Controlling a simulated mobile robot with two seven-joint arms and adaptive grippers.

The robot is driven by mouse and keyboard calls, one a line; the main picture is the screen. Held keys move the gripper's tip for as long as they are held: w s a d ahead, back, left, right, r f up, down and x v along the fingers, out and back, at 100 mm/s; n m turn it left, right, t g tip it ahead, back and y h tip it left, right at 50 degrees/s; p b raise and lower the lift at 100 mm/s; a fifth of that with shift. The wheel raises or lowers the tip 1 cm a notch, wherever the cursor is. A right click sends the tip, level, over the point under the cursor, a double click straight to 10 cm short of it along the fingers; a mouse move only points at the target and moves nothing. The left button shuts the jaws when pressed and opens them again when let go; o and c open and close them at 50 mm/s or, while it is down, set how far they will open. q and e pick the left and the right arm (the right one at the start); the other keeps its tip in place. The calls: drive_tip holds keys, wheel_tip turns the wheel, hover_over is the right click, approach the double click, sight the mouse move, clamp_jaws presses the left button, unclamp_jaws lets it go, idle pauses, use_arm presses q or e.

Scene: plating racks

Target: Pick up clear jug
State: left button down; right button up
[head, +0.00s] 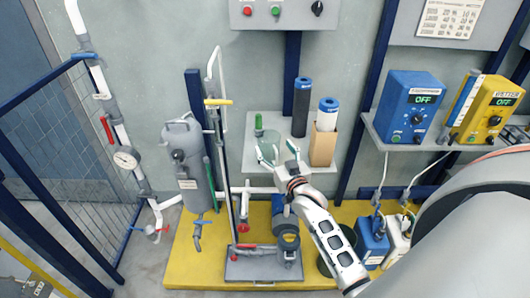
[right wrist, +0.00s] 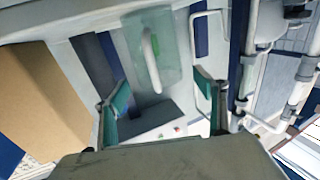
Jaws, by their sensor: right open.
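The clear jug (right wrist: 135,52) is a see-through, greenish vessel with a pale handle. In the right wrist view it is ahead of my fingers, with its handle (right wrist: 151,60) facing me, roughly between the two fingertips. In the head view the jug (head: 269,138) stands on the small grey wall shelf, faint and partly hidden by my gripper. My right gripper (head: 280,153) is open at the shelf's front, close to the jug. In the right wrist view its teal-padded fingers (right wrist: 162,90) are apart with nothing held between them. My left gripper is in neither view.
A grey tank (head: 187,165) and upright pipes are left. Blue (head: 407,106) and yellow (head: 492,112) control units are right.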

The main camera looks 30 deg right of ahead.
sight(265, 131)
drive_tip(key=x, duration=0.5)
drive_tip(key=shift+w+r, duration=0.1)
drive_tip(key=shift+r, duration=0.25)
drive_tip(key=c, duration=1.6)
